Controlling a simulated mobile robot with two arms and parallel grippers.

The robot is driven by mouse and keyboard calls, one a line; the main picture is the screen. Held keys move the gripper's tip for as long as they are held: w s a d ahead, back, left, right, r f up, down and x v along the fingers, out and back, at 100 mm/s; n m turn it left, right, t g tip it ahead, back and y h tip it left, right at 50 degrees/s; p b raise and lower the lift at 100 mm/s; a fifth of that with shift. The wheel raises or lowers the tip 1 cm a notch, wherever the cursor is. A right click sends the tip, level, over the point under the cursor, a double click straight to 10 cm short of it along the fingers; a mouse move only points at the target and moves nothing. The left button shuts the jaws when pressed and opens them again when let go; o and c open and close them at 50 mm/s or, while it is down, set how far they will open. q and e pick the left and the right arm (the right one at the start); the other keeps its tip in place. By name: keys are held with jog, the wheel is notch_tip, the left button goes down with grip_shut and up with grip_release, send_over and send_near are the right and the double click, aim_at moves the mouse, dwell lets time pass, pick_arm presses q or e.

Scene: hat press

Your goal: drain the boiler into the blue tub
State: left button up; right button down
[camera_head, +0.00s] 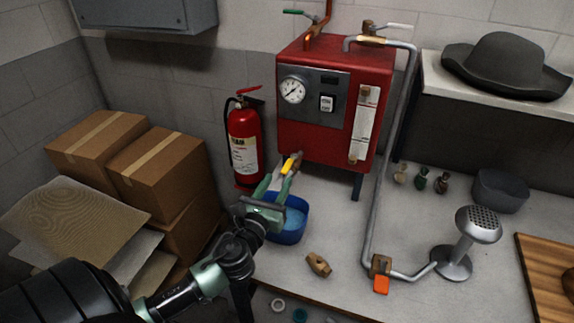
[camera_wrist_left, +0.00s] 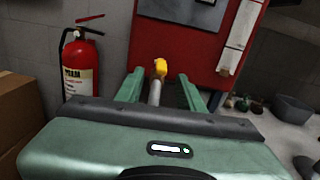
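The red boiler (camera_head: 335,100) stands on legs on the worktop, with a round gauge (camera_head: 293,89) and a switch on its front. A drain valve with a yellow handle (camera_head: 288,167) sticks out low at its left. The blue tub (camera_head: 292,232) stands below, light blue inside and partly hidden by my left gripper (camera_head: 279,180). That gripper is open, its fingers apart on either side of the valve. In the left wrist view the yellow handle (camera_wrist_left: 160,68) and grey pipe show between the green fingers (camera_wrist_left: 160,92); contact cannot be told. My right gripper is not in view.
A fire extinguisher (camera_head: 244,140) stands left of the boiler, cardboard boxes (camera_head: 155,165) farther left. A grey pipe (camera_head: 378,200) runs down at right to an orange-handled valve (camera_head: 381,284). A brass fitting (camera_head: 319,264) lies near the front edge. A steamer head (camera_head: 478,226) stands right.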

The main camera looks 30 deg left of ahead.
aim_at(291, 159)
pick_arm(q)
jog(key=shift+m, duration=0.3)
jog(key=p+x, duration=0.1)
jog(key=x, duration=0.6)
jog(key=shift+w+r, duration=0.1)
jog(key=shift+w, duration=0.3)
grip_shut()
dwell(0.8)
